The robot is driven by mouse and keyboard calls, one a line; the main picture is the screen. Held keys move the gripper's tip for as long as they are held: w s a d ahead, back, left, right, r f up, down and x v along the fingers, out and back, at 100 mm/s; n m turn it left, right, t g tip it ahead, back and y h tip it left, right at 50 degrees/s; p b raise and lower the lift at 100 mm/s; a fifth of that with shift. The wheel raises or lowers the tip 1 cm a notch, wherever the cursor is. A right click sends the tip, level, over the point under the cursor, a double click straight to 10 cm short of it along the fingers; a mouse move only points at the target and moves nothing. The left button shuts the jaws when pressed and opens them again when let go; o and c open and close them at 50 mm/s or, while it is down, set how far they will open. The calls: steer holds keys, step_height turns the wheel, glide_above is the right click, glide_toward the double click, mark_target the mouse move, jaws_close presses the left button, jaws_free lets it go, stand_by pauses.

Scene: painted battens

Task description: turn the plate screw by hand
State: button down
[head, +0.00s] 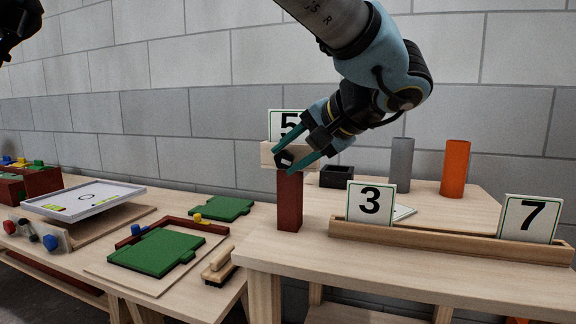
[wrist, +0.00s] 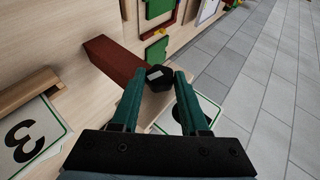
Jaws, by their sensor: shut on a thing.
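The plate screw (head: 285,159) is a black knob with a pale mark on its face. It sits at a wooden block (head: 268,154) on top of a dark red post (head: 289,205). My gripper (head: 284,158) reaches in from the upper right, its two teal fingers on either side of the knob and shut on it. In the wrist view the knob (wrist: 159,77) lies between the fingertips, its pale mark showing. The number 5 plate (head: 284,123) stands upright above the block, partly covered by a finger. The post (wrist: 113,58) also shows in the wrist view.
Plates 3 (head: 370,203) and 7 (head: 530,219) stand along a wooden rail (head: 450,242) to the right. A black open box (head: 337,176), grey cylinder (head: 402,165) and orange cylinder (head: 455,168) stand behind. Green boards (head: 157,252) lie on the left table.

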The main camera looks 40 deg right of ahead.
steer(key=t+b, duration=0.1)
steer(key=t, duration=0.1)
steer(key=f+m+t+y+b, duration=0.1)
steer(key=t, duration=0.1)
steer(key=t+y+b, duration=0.1)
steer(key=shift+s+d+f+m+t, duration=0.1)
steer(key=shift+s+f+m+t, duration=0.15)
steer(key=shift+m+t, duration=0.15)
steer(key=t, duration=0.1)
steer(key=m+t+b, duration=0.1)
steer(key=shift+f+t+y, duration=0.2)
steer(key=shift+t+y, duration=0.1)
steer(key=shift+t, duration=0.1)
steer(key=shift+w+f+m+t, duration=0.15)
steer(key=shift+m+t, duration=0.75)
steer(key=shift+t, duration=0.4)
steer(key=shift+c, duration=2)
jaws_free()
steer(key=v, duration=1)
steer(key=shift+s+f+b, duration=0.2)
steer(key=shift+s+b, duration=0.1)
